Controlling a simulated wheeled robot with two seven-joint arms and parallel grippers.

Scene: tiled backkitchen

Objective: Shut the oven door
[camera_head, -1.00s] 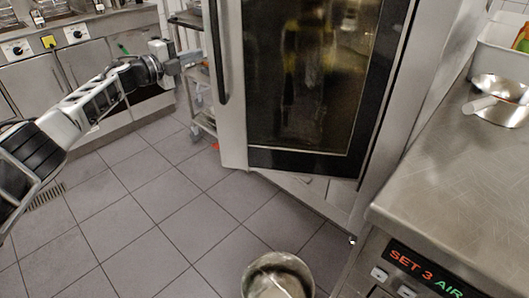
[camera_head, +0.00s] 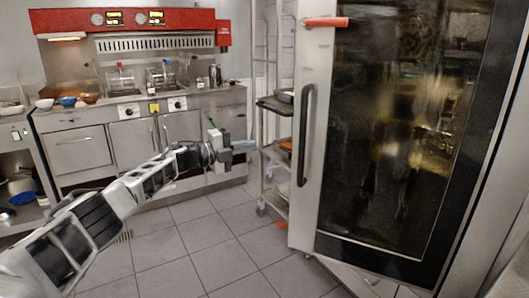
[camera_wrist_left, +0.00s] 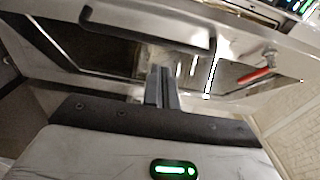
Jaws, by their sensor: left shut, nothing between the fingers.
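The oven door (camera_head: 309,205) is a tall steel-framed door with a dark glass pane, on the right in the head view. It appears to stand ajar, its lower edge slanting away from the oven base. It has a dark vertical handle (camera_head: 306,135) and a red lever (camera_head: 327,22) near the top. My left gripper (camera_head: 250,146) is shut and empty, left of the door's free edge and apart from the handle. In the left wrist view its fingers (camera_wrist_left: 162,90) point toward the door, with the handle (camera_wrist_left: 145,30) and red lever (camera_wrist_left: 255,76) beyond. My right gripper is out of view.
A wheeled rack (camera_head: 275,155) with trays stands behind and left of the door. A steel counter with fryers (camera_head: 140,100) runs along the back wall. The tiled floor (camera_head: 200,255) in front is clear.

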